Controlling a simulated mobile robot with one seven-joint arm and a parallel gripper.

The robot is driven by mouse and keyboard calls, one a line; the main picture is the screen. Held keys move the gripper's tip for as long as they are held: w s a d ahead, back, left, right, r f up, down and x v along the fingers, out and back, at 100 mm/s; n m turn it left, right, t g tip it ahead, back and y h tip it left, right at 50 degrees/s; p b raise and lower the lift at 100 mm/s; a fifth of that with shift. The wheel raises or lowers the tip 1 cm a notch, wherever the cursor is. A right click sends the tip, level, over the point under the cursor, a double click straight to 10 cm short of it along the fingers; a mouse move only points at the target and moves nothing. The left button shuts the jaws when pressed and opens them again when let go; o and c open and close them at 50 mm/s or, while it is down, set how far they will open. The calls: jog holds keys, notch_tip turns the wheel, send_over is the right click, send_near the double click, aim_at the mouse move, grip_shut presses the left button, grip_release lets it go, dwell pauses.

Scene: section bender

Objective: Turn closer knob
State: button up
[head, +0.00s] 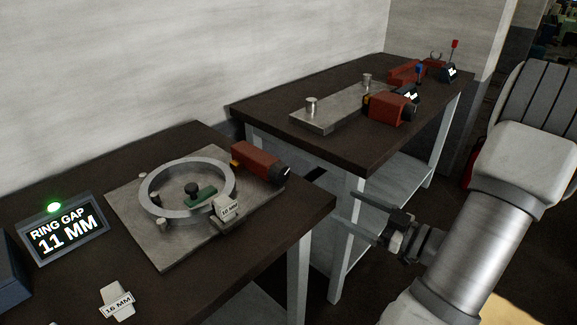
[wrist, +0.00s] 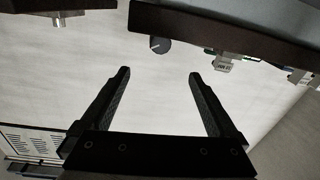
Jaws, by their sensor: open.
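The closer knob (head: 286,171) is a dark cap on the end of a red block (head: 258,161) on the near table's plate. In the wrist view a dark round knob (wrist: 160,46) with a white mark shows at the table edge, beyond and between my fingertips. My gripper (head: 353,210) is off the near table's right side, to the right of and below that knob. In the wrist view my gripper (wrist: 158,75) is open, with nothing between its fingers, apart from the knob. The ring gap display (head: 65,230) reads 11 MM under a lit green lamp.
A metal ring (head: 187,187) sits on the near plate, with a 10 MM tag (head: 229,210) beside it. A 16 MM tag (head: 117,302) lies in front. A second table (head: 270,105) behind carries another plate and a red block (head: 388,108).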

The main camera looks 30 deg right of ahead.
aim_at(284, 175)
jog(key=shift+r, duration=0.1)
jog(key=b+x, duration=0.3)
jog(key=x, duration=1.4)
jog(key=shift+w, duration=0.1)
